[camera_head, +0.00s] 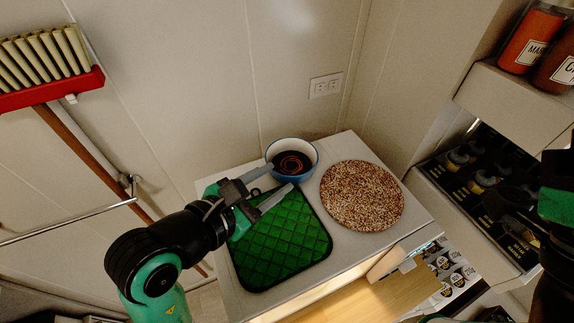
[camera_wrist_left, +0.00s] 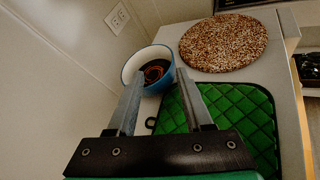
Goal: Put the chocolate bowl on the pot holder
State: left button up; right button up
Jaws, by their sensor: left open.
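The chocolate bowl (camera_head: 292,170), blue outside and white inside with dark brown contents, stands upright at the back of the small white table. It also shows in the left wrist view (camera_wrist_left: 148,70). The pot holder (camera_head: 282,243) is a green quilted square lying flat in front of the bowl; it also shows in the left wrist view (camera_wrist_left: 235,120). My left gripper (camera_head: 281,177) is open and empty, its fingertips at the bowl's near side. In the left wrist view its fingers (camera_wrist_left: 160,72) point at the bowl; I cannot tell whether they touch it.
A round speckled mat (camera_head: 362,195) lies right of the bowl. An open drawer (camera_head: 385,290) is below the table's front. Shelves with jars (camera_head: 530,40) stand at right. A red broom (camera_head: 50,85) leans at left. The wall with an outlet (camera_head: 326,85) is close behind.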

aim_at(314, 164)
pick_arm(q)
jog(key=shift+s+d+f, duration=0.25)
jog(key=shift+d+f, duration=0.25)
jog(key=shift+f, duration=0.2)
jog(key=shift+d+r, duration=0.1)
jog(key=p+x, duration=0.1)
jog(key=x, duration=0.4)
jog(key=shift+w+d, duration=0.15)
jog(key=shift+w, duration=0.05)
jog(key=shift+f+p+x, duration=0.1)
jog(key=shift+p+x, duration=0.3)
jog(key=shift+x, duration=1.1)
jog(key=shift+f+p+x, duration=0.15)
jog(key=shift+p+x, duration=0.25)
jog(key=shift+x, duration=1.1)
grip_shut()
